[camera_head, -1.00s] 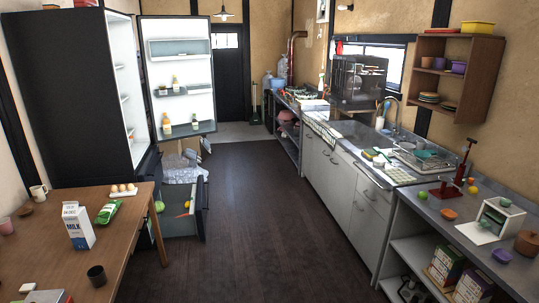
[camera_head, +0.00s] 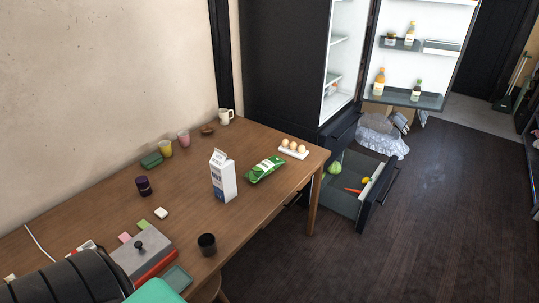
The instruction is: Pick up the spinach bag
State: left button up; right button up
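The spinach bag (camera_head: 265,169) is a green pack with a pale label. It lies flat on the wooden table, right of the upright milk carton (camera_head: 223,177) and left of the egg tray (camera_head: 293,149). Nothing covers the bag and no gripper is near it. Neither of my grippers shows in the head view.
The wooden table (camera_head: 190,209) also holds cups, a dark tumbler (camera_head: 207,244), a white mug (camera_head: 225,116) and a grey-lidded box (camera_head: 143,256). Past its far end stands the black fridge (camera_head: 284,64), door open, its lower drawer (camera_head: 352,193) pulled out. Dark floor at right is clear.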

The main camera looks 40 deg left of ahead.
aim_at(267, 167)
jog(key=i+l+u, duration=0.1)
jog(key=i+u, duration=0.2)
jog(key=i, duration=0.25)
jog(key=i+l+u, duration=0.3)
jog(key=i, duration=0.25)
jog(key=i+l+u, duration=0.35)
jog(key=i, duration=0.15)
